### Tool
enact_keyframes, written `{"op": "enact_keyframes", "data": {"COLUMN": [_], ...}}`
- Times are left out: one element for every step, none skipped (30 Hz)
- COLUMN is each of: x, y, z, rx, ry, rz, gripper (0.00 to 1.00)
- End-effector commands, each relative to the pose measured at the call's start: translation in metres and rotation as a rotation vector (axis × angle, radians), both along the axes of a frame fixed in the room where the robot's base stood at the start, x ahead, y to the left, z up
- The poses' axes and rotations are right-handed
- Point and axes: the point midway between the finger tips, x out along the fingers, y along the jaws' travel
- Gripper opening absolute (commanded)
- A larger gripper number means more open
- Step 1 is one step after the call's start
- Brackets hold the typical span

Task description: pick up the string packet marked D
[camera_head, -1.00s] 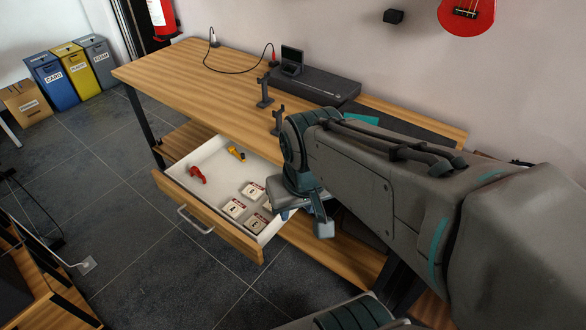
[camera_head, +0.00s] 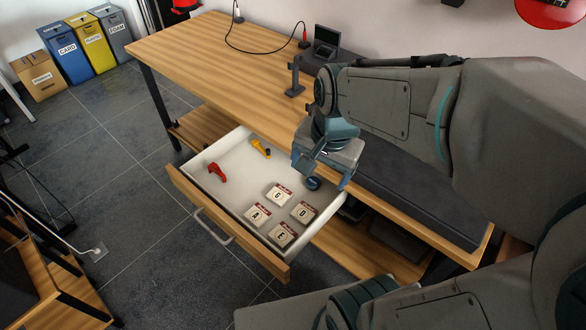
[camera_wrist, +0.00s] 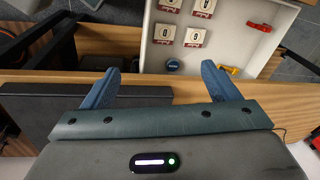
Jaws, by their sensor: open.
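The packet marked D (camera_head: 303,212) lies flat in the open drawer, a pale square with a dark red band. In the head view it is the right-hand one of a cluster of similar packets. In the wrist view it appears to be the left one of the nearer pair (camera_wrist: 166,33), though its letter is hard to read there. My gripper (camera_head: 321,177) is open and empty, above the drawer's back edge and apart from the packet. In the wrist view its two blue fingers (camera_wrist: 162,68) are spread wide, short of the packets.
Packets G (camera_head: 278,194), A (camera_head: 257,215) and E (camera_head: 283,235) lie close around D. A blue round item (camera_head: 313,183) sits near the drawer's back. A red tool (camera_head: 216,173) and a yellow tool (camera_head: 260,148) lie farther left. The wooden tabletop (camera_head: 215,60) overhangs behind the drawer (camera_head: 325,222).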

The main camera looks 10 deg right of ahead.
Motion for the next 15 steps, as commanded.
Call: {"op": "enact_keyframes", "data": {"x": [0.008,0.013,0.019,0.023,0.027,0.033,0.038,0.042,0.048,0.052,0.056,0.062,0.066,0.070,0.075], "y": [0.003,0.003,0.004,0.005,0.005,0.005,0.005,0.006,0.005,0.006,0.005,0.006,0.006,0.006,0.006], "z": [-0.017,-0.022,-0.029,-0.035,-0.041,-0.048,-0.054,-0.060,-0.068,-0.074,-0.081,-0.089,-0.095,-0.102,-0.110], "rx": [0.023,0.036,0.052,0.064,0.074,0.087,0.095,0.101,0.109,0.114,0.117,0.121,0.124,0.125,0.126], "ry": [0.024,0.037,0.053,0.064,0.077,0.092,0.103,0.115,0.129,0.138,0.147,0.157,0.164,0.171,0.178], "rz": [-0.100,-0.169,-0.260,-0.331,-0.402,-0.495,-0.567,-0.638,-0.733,-0.804,-0.875,-0.971,-1.042,-1.114,-1.206], "gripper": [0.82,0.82,0.82,0.82,0.82,0.82,0.82,0.82,0.82,0.82,0.82,0.82,0.82,0.82,0.82]}}
